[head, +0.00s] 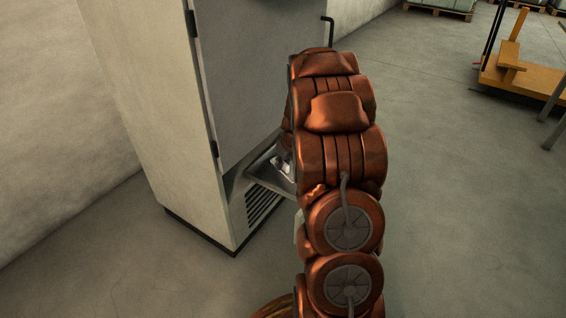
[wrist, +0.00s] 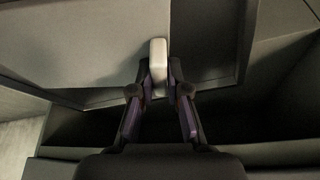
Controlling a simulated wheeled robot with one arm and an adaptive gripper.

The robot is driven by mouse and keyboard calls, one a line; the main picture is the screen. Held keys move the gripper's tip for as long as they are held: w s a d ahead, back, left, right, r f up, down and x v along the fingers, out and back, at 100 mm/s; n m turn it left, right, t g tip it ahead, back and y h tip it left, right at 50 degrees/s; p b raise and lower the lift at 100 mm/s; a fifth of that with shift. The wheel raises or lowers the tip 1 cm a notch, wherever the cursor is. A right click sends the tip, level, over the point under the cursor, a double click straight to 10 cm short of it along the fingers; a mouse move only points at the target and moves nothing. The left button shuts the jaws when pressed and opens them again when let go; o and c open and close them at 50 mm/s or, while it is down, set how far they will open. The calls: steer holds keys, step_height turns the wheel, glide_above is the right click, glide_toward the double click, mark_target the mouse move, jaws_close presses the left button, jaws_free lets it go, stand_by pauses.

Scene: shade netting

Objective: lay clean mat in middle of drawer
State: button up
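A grey drawer (head: 270,174) stands out from the lower front of a pale cabinet in the head view. My arm hides its right side. In the wrist view my gripper (wrist: 159,76) has its two fingertips on either side of a narrow pale block (wrist: 158,55), apparently touching both sides. I cannot tell whether this block is the mat seen edge-on or something else. It lies in front of a grey panel (wrist: 90,45), above a dark hollow (wrist: 85,122). No mat can be clearly made out.
The tall pale cabinet (head: 150,110) stands against the left wall, with a vent grille (head: 264,205) below the drawer. An orange cart (head: 520,75) and pallets (head: 440,10) are at the back right. The concrete floor (head: 460,200) on the right is clear.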

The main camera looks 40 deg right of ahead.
steer(key=o, duration=0.4)
steer(key=shift+r, duration=0.1)
steer(key=d+p+v, duration=0.1)
steer(key=p+v, duration=0.3)
steer(key=v, duration=0.8)
steer(key=s+a+r+g+y, duration=0.1)
steer(key=s+a, duration=0.2)
steer(key=a, duration=0.4)
steer(key=s+a+r+n+g, duration=0.1)
steer(key=s+a, duration=0.2)
steer(key=a, duration=0.5)
steer(key=s+a+r+g+y, duration=0.1)
steer(key=s+a, duration=0.2)
steer(key=a, duration=0.4)
steer(key=s+a+g, duration=0.1)
steer(key=s+a, duration=0.2)
steer(key=s, duration=0.4)
steer(key=s+a+r+g+h, duration=0.1)
steer(key=s+a+g, duration=0.1)
steer(key=s+a, duration=0.2)
steer(key=s+a+r+g, duration=0.1)
steer(key=s+a, duration=0.2)
steer(key=s, duration=0.7)
steer(key=shift+s+a+g, duration=0.25)
steer(key=shift+g, duration=0.05)
